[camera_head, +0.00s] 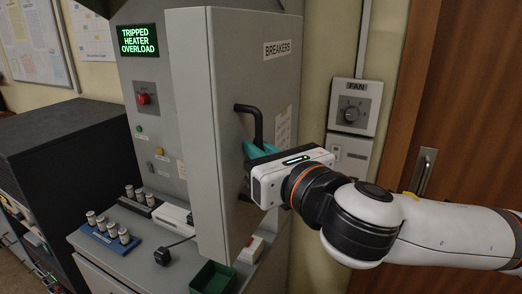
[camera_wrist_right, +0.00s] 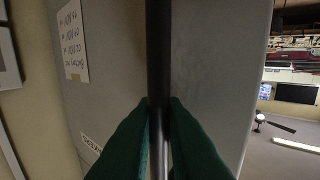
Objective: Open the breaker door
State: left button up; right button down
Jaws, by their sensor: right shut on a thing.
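The grey breaker door (camera_head: 228,130), labelled BREAKERS, stands swung out from the console, its outer face turned to the right. Its black bar handle (camera_head: 256,122) sits on that face. My right gripper (camera_head: 254,150) is at the handle, with its teal fingers shut on it. In the right wrist view the black handle (camera_wrist_right: 158,60) runs upright between the two dark green fingertips (camera_wrist_right: 159,115), and the door face (camera_wrist_right: 215,60) lies behind. The inside of the breaker box is hidden behind the door in the head view. My left gripper is out of view.
A blue rack (camera_head: 110,240) and a dark rack with several small cylinders stand on the ledge left of the door. The fan switch (camera_head: 354,107) and wooden door (camera_head: 440,110) are at right.

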jog(key=shift+w+d+r, duration=0.1)
jog(key=shift+d, duration=0.15)
jog(key=shift+a, duration=0.15)
jog(key=c, duration=1.6)
grip_release()
jog(key=shift+o, duration=0.2)
jog(key=b+v, duration=0.9)
jog(key=v, duration=0.3)
